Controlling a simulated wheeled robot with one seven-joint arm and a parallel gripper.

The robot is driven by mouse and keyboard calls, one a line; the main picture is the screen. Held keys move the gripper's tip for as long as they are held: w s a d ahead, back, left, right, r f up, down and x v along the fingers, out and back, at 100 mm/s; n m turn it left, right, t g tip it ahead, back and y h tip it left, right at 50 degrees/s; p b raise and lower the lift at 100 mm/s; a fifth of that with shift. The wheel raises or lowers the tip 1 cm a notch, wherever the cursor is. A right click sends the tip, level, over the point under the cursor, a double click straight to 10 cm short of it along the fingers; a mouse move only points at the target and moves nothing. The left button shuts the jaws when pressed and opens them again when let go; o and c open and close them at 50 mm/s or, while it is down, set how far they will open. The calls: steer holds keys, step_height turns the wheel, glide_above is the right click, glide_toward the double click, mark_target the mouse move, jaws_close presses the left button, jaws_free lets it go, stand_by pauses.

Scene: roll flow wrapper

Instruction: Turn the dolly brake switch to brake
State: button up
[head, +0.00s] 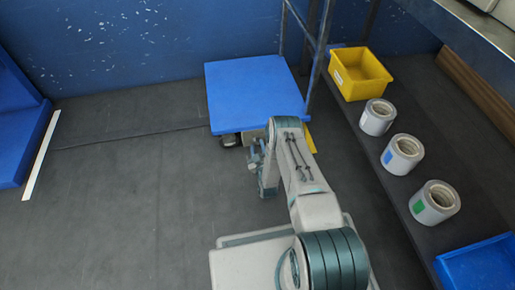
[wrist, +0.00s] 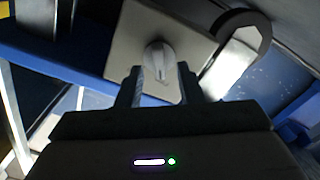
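The dolly (head: 255,95) is a blue flat platform near the back wall in the head view. In the wrist view the brake switch (wrist: 159,60) is a pale grey round knob with a raised grip, on a beige plate (wrist: 190,30). My gripper (wrist: 162,75) is open, with one dark finger on each side of the knob and gaps between. Whether a finger touches the knob cannot be told. In the head view my gripper (head: 264,165) is low in front of the dolly, partly hidden by my arm. Any brake markings are not readable.
A dark caster wheel (wrist: 242,38) is beside the plate in the wrist view. On the right, a shelf holds a yellow bin (head: 358,74), several film rolls (head: 402,155) and a blue bin (head: 480,268). The floor (head: 120,190) to the left is clear.

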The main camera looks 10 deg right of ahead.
steer(key=shift+w, duration=0.7)
jaws_close()
steer(key=shift+m, duration=0.3)
steer(key=m, duration=0.5)
steer(key=shift+d, duration=0.2)
steer(key=m, duration=0.6)
steer(key=shift+d, duration=0.1)
steer(key=shift+m, duration=0.3)
